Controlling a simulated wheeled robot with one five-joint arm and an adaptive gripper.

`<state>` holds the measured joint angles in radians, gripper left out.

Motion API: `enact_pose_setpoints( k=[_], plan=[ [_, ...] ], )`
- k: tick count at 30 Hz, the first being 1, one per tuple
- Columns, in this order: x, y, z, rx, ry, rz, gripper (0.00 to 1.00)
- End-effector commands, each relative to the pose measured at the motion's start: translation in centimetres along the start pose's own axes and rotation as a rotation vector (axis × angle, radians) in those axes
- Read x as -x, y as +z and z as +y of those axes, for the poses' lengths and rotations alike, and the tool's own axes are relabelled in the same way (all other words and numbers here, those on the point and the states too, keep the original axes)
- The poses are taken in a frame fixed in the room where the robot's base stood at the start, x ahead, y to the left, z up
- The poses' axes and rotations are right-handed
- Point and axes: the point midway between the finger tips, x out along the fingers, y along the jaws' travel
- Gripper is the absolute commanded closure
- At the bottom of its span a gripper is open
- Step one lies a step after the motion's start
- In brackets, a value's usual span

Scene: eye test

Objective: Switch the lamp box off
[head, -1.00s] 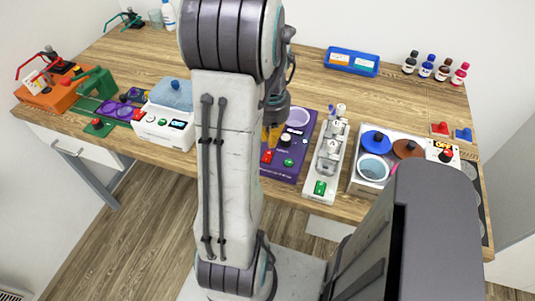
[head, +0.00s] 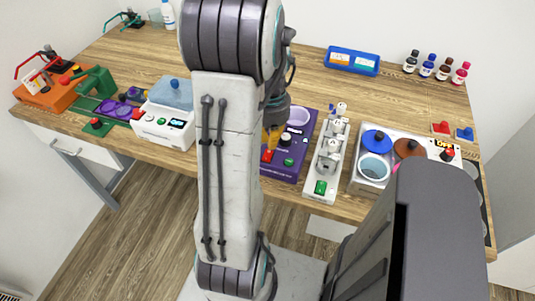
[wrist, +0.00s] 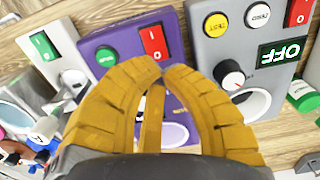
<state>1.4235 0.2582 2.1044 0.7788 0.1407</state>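A purple box (head: 309,128) stands near the front middle of the table, partly hidden by my arm. No label I can read names it as the lamp box. It carries a red rocker switch (wrist: 152,42) marked 0, a green button (wrist: 107,57), a dark knob (head: 285,141) and a pale round part (wrist: 175,132). My gripper (wrist: 161,68) has its yellow fingertips together with nothing seen between them. They are right by the red switch; I cannot tell whether they touch it. In the head view the yellow fingers (head: 270,138) show just beside my arm.
A grey box (wrist: 205,50) with an OFF display stands on one side of the purple box, and a white unit with a green switch (head: 320,187) on the other. A pot station (head: 362,184) is farther right, a white box (head: 160,128) left.

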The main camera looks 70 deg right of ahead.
Motion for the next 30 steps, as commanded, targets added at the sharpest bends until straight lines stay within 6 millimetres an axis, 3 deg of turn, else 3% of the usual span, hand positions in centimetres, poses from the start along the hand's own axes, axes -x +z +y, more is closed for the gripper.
enact_pose_setpoints(
  k=[30],
  plan=[
    [-1.4, 0.0, 0.0, 0.000, 0.000, -0.001, 1.00]
  ],
)
